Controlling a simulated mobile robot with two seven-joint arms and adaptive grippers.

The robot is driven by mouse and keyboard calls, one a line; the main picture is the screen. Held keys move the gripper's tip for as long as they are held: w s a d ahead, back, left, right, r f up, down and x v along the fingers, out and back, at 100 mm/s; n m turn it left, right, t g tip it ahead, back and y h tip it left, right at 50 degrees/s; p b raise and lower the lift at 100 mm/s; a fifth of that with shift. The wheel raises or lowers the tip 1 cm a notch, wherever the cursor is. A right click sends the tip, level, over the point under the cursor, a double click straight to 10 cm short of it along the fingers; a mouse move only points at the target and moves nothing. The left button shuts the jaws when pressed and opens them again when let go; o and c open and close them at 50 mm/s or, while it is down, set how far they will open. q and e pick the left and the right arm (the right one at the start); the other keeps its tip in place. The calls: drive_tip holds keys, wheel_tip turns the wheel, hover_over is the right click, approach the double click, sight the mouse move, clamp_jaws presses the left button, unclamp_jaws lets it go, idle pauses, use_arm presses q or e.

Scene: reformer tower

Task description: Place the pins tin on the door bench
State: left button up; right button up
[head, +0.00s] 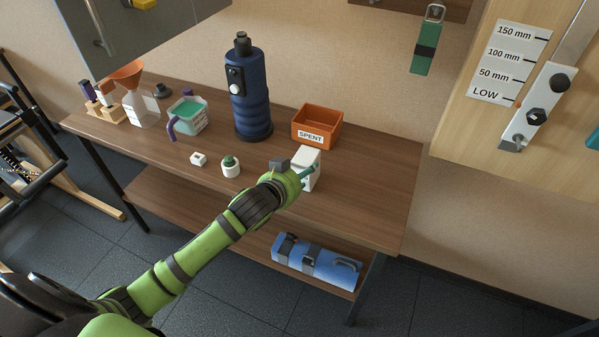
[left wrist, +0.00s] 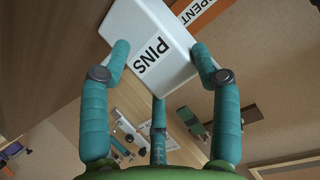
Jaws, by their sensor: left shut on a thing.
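The pins tin is a white box, seen at the bench's right part in the head view (head: 311,157). In the left wrist view the tin (left wrist: 172,32) shows its "PINS" label. My left gripper (head: 299,175) is shut on the tin, with teal fingers on both sides of it; the fingertips also show in the left wrist view (left wrist: 162,58). The wooden bench (head: 365,215) lies below and around the tin. I cannot tell whether the tin touches the bench top. My right gripper is out of view.
The orange "SPENT" bin (head: 318,128) stands just behind the tin. A dark blue flask (head: 252,100), a teal-filled jug (head: 188,117), a small white block (head: 198,159) and a small green-topped jar (head: 230,166) stand to the left. The bench's right end is clear.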

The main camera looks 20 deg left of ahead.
use_arm(q)
drive_tip(key=o, duration=1.7)
drive_tip(key=shift+c, duration=0.2)
drive_tip(key=v, duration=1.2)
drive_tip(key=shift+d, duration=0.1)
